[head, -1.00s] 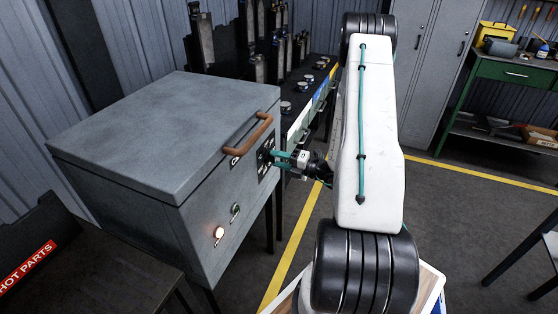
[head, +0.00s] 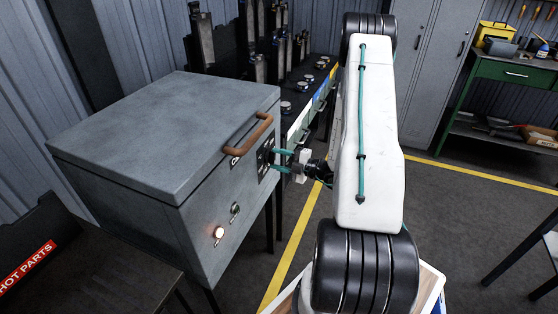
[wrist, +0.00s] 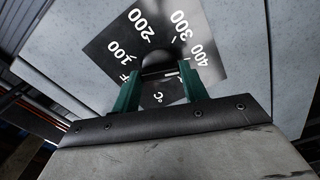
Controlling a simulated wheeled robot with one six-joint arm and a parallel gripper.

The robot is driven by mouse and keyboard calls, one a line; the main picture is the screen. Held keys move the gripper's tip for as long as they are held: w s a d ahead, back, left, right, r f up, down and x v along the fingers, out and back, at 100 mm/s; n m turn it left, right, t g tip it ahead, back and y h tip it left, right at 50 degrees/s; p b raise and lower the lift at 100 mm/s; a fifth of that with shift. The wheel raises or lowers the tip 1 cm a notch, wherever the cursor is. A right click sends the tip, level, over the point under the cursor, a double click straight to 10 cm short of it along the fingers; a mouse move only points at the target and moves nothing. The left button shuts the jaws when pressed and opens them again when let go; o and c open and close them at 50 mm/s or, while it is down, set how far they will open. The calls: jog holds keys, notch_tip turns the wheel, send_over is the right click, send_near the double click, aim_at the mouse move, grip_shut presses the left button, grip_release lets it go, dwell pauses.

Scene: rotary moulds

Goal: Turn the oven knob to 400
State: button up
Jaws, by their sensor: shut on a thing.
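The grey oven (head: 165,140) stands at the left in the head view, with a brown handle on its lid. Its dial plate (wrist: 165,30) fills the upper middle of the wrist view, marked 100, 200, 300 and 400 with a °C sign. The dark knob (wrist: 160,62) sits at the plate's middle, partly hidden by my fingers. My gripper (wrist: 158,78) is shut on it, one green finger on each side. In the head view my gripper (head: 272,160) reaches the oven front from the right. I cannot make out the knob's pointer.
A lit lamp (head: 219,232) and a small switch (head: 235,211) are on the oven front. A dark bench with a HOT PARTS sign (head: 28,262) is at lower left. A green workbench (head: 515,72) stands at back right. Open floor lies right of my arm.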

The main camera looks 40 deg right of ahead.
jog(key=shift+f, duration=0.1)
jog(key=o, duration=1)
jog(key=v, duration=0.8)
